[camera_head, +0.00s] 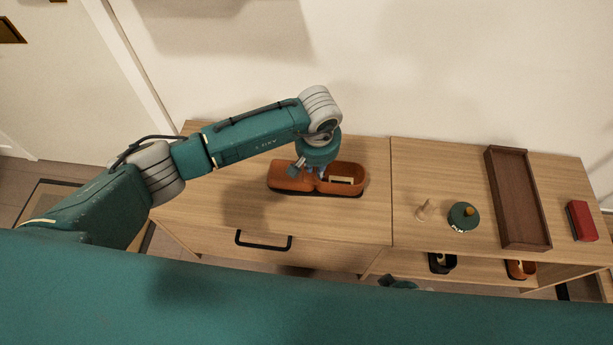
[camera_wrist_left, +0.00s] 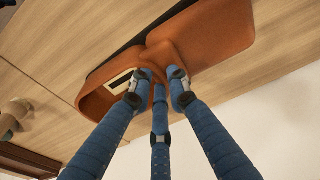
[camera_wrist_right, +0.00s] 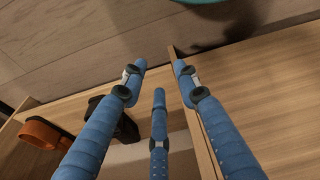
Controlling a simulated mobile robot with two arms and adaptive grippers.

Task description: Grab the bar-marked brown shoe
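A brown-orange shoe (camera_head: 289,178) lies on the wooden cabinet top, with a pale bar-shaped patch inside its opening. It also shows in the left wrist view (camera_wrist_left: 215,35). My left gripper (camera_head: 316,172) points down over the shoe's middle, its blue fingertips (camera_wrist_left: 161,78) at the inner edge of the opening. The fingers are fairly close together; whether they clamp the shoe is unclear. My right gripper (camera_wrist_right: 159,68) is open and empty, low in front of the cabinet. A black shoe (camera_head: 441,263) and another orange shoe (camera_head: 521,269) sit on the lower shelf.
Right of the shoe on the cabinet top are a small pale wooden object (camera_head: 423,211), a green round container (camera_head: 463,217), a long dark wooden tray (camera_head: 517,198) and a red box (camera_head: 582,221). A black drawer handle (camera_head: 264,240) is below. The wall is close behind.

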